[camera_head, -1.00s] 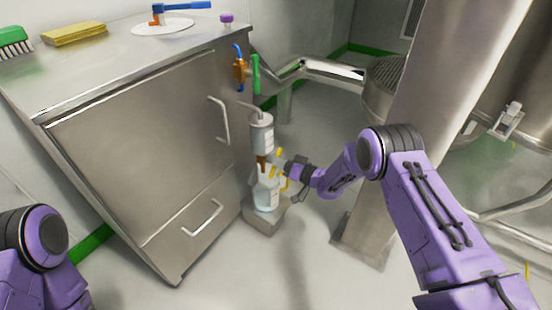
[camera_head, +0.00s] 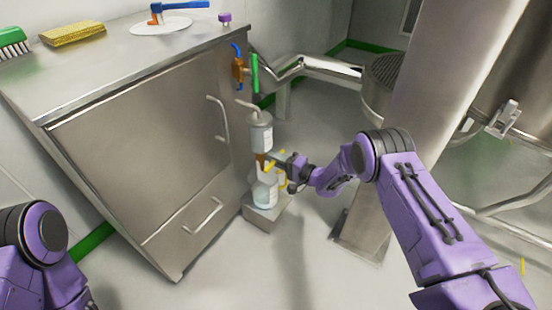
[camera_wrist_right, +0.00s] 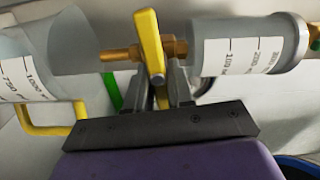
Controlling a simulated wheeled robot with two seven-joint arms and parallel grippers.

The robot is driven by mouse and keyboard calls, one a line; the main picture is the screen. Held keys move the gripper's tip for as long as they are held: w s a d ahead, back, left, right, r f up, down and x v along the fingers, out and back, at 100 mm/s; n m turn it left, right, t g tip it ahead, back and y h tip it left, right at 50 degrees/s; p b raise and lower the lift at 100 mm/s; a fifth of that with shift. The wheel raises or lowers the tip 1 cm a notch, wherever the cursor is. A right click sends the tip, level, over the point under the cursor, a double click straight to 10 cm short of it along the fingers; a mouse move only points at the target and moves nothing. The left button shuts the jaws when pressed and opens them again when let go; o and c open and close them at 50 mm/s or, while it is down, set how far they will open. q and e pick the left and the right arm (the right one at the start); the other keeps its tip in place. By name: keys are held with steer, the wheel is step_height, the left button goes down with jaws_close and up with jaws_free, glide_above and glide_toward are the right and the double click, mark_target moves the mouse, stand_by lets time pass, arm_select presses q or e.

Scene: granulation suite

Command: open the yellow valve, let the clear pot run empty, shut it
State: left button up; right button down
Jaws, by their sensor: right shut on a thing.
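The clear pot (camera_head: 260,134) is a greyish see-through cylinder with a white scale label, held upright beside the steel cabinet. It also shows in the right wrist view (camera_wrist_right: 285,45). A brass valve (camera_wrist_right: 125,53) under it carries the yellow lever (camera_wrist_right: 150,45), which lies across the pipe line, slightly slanted. My right gripper (camera_wrist_right: 160,85) is shut on the yellow lever; in the head view (camera_head: 271,160) it reaches in from the right. A clear jug (camera_head: 265,188) with a yellow handle stands below the valve. The liquid levels are unclear. My left gripper is out of view.
The jug stands on a small steel block (camera_head: 264,216) against the cabinet (camera_head: 140,140). A green-handled valve (camera_head: 255,73) is higher on the cabinet's side. The floor in front is clear.

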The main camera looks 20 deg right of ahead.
steer(key=shift+f+m, duration=0.15)
steer(key=shift+m, duration=0.35)
steer(key=shift+s, duration=0.1)
steer(key=c, duration=1)
jaws_free()
steer(key=shift+s+d, duration=0.2)
steer(key=p+v, duration=0.3)
steer(key=v, duration=0.7)
